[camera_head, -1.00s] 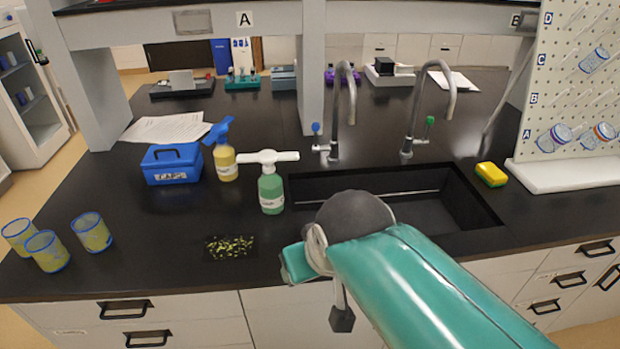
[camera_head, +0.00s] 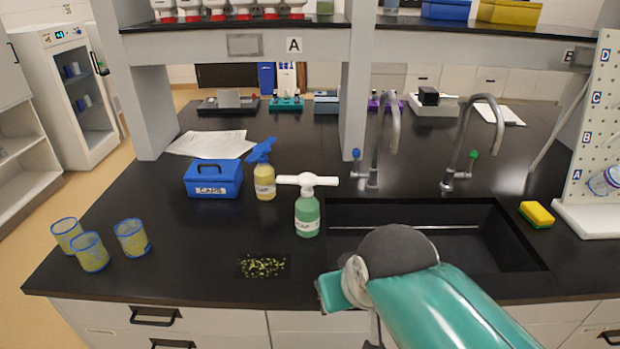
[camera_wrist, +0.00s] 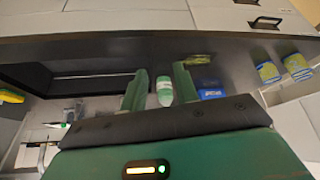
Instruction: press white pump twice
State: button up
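The white pump (camera_head: 307,181) is a T-shaped white head on a green bottle (camera_head: 307,216), upright on the black bench left of the sink. In the wrist view, the green bottle (camera_wrist: 164,90) shows between my gripper's (camera_wrist: 159,82) two green fingers, farther off and apart from them. My gripper is open and empty. In the head view, my teal arm reaches in from the lower right, right of the bottle; the fingers are hidden there.
A blue-headed yellow spray bottle (camera_head: 264,182) and a blue CAPS box (camera_head: 213,178) stand left of the pump. Yellow-green bits (camera_head: 262,266) lie in front. Beakers (camera_head: 90,252) stand at left. The sink (camera_head: 420,232) is at right, with two taps behind and a sponge (camera_head: 536,214) beyond.

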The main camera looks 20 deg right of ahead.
grip_shut()
dwell(1.4)
